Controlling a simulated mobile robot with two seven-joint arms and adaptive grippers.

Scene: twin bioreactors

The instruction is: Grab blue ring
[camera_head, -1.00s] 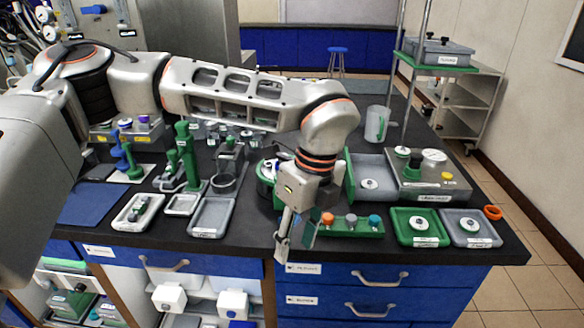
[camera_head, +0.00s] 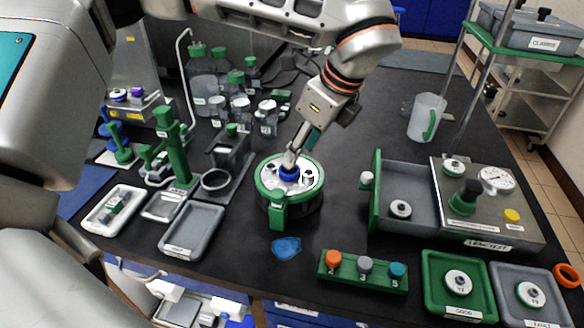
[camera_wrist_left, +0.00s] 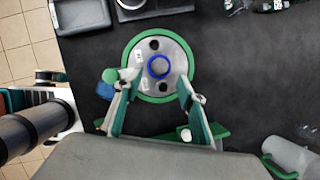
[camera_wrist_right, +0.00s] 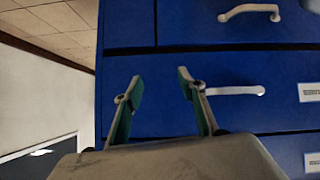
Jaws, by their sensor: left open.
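The blue ring (camera_head: 289,172) sits at the centre of the metal top of a round green-rimmed device (camera_head: 264,190) on the dark bench. In the left wrist view the blue ring (camera_wrist_left: 158,67) shows as a circle around a grey centre. My left gripper (camera_head: 293,158) points down over the ring; in the head view its fingers partly cover it. In the left wrist view the left gripper (camera_wrist_left: 158,90) is open, with the ring seen between and beyond its fingertips. Contact cannot be told. My right gripper (camera_wrist_right: 159,83) is open and empty, facing blue drawers (camera_wrist_right: 220,70).
A rack with orange, grey and teal caps (camera_head: 362,273) stands at the front. Green (camera_head: 432,265) and grey (camera_head: 555,308) trays lie right of it. A metal test unit (camera_head: 490,215) is at right, bottles (camera_head: 200,75) behind left. A blue patch (camera_head: 286,247) lies before the device.

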